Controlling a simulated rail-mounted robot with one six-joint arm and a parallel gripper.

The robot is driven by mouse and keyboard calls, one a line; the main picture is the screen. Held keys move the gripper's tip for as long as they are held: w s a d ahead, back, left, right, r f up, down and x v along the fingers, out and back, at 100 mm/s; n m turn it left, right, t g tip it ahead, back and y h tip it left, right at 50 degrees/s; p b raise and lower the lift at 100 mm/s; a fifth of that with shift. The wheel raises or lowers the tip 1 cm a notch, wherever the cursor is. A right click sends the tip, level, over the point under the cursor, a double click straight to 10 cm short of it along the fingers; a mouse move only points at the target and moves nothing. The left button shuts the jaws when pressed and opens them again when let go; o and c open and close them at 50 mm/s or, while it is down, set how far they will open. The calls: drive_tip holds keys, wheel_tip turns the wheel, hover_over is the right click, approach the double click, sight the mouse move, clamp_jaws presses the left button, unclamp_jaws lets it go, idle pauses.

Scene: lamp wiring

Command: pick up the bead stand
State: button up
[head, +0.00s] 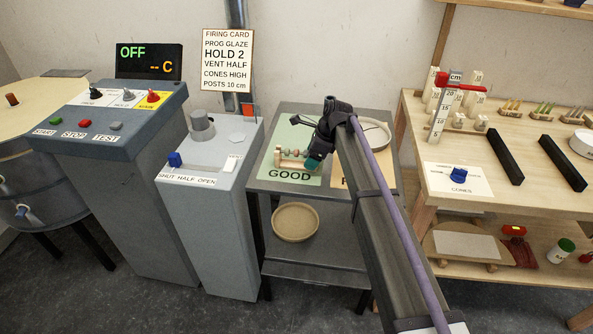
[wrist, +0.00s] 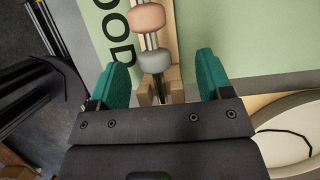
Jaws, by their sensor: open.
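The bead stand (head: 281,159) is a small wooden stand carrying a rod of beads. It rests on the green GOOD mat on the metal table. My gripper (head: 316,161) is at its right end in the head view and partly covers it. In the wrist view, the stand's pink bead (wrist: 146,17) and grey bead (wrist: 155,61) lie in line with the gap of my gripper (wrist: 163,72). Its teal fingers are open, one on each side of the stand's near end, apart from it. The stand's far end is out of the wrist view.
The green GOOD mat (head: 306,133) lies beside a tan mat (head: 382,176) bearing a round pale dish (head: 376,127). A tan bowl (head: 296,222) sits on the shelf below. The grey control box (head: 213,150) stands left, and the wooden workbench (head: 485,150) stands right.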

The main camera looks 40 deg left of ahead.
drive_tip(key=shift+x, duration=0.9)
drive_tip(key=shift+d+r, duration=0.1)
drive_tip(key=shift+r, duration=0.2)
drive_tip(key=c, duration=1.1)
